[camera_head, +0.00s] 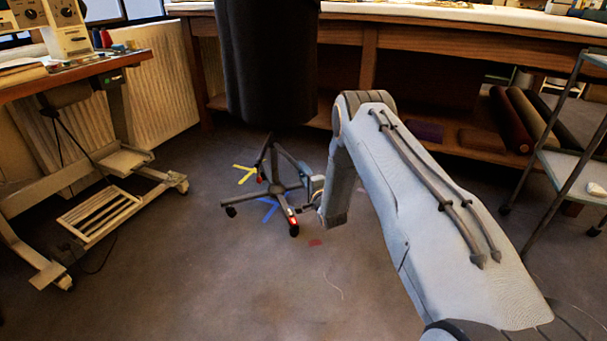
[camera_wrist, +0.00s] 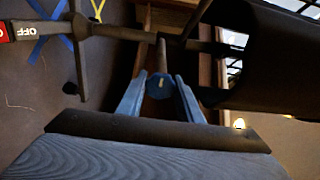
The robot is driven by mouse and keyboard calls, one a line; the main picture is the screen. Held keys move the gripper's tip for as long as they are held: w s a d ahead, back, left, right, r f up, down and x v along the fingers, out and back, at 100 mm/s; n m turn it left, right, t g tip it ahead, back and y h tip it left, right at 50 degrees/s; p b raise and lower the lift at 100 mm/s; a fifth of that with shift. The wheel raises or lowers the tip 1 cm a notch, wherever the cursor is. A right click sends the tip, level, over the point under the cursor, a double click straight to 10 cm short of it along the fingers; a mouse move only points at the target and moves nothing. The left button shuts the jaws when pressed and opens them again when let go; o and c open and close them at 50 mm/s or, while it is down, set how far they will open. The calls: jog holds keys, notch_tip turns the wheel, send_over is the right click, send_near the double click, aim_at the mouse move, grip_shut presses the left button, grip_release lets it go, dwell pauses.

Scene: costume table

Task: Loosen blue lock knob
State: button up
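The blue lock knob (camera_wrist: 160,86) is in the middle of the wrist view, with a pale mark on its face. It sits by the dark upright post of a wheeled stand (camera_head: 272,180). My gripper (camera_wrist: 161,90) has one blue finger on each side of the knob, with the tips close against its edges. I cannot tell whether they press on it. In the head view my gripper (camera_head: 316,186) is beside the stand's post, low over the floor, and the knob cannot be made out there.
A large black form (camera_head: 272,60) tops the stand. A caster lever marked OFF (camera_wrist: 25,31) shows in the wrist view. Blue tape (camera_head: 268,212) and yellow tape (camera_head: 245,174) mark the floor. A sewing table (camera_head: 75,78) stands left, a metal cart (camera_head: 565,160) right.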

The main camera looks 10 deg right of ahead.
jog(key=c, duration=0.4)
jog(key=shift+o, duration=0.2)
